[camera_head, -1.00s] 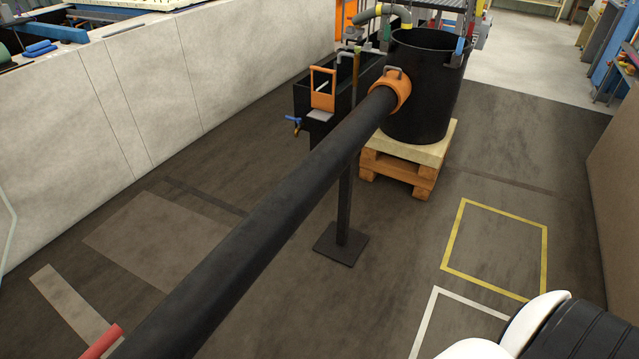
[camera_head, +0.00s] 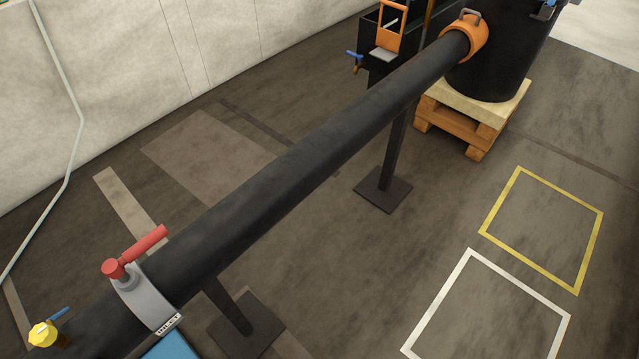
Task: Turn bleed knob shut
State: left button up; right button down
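A yellow knob (camera_head: 42,334), which may be the bleed knob, sits at the lower left on or beside the near end of the black pipe (camera_head: 265,185). A white mark shows on its top. A small blue handle (camera_head: 60,314) is right behind it. I cannot tell whether the knob is open or shut. Neither of my grippers is in view.
A red lever (camera_head: 138,250) stands on a grey collar (camera_head: 140,297) marked "INLET". The pipe crosses diagonally to an orange collar (camera_head: 466,38) at a black tank (camera_head: 500,65) on a pallet (camera_head: 470,110). Floor supports hold the pipe. The floor at right is clear.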

aim_at(43, 334)
jog(key=u, duration=2.2)
jog(key=k+l+u, duration=0.15)
jog(key=u, duration=0.2)
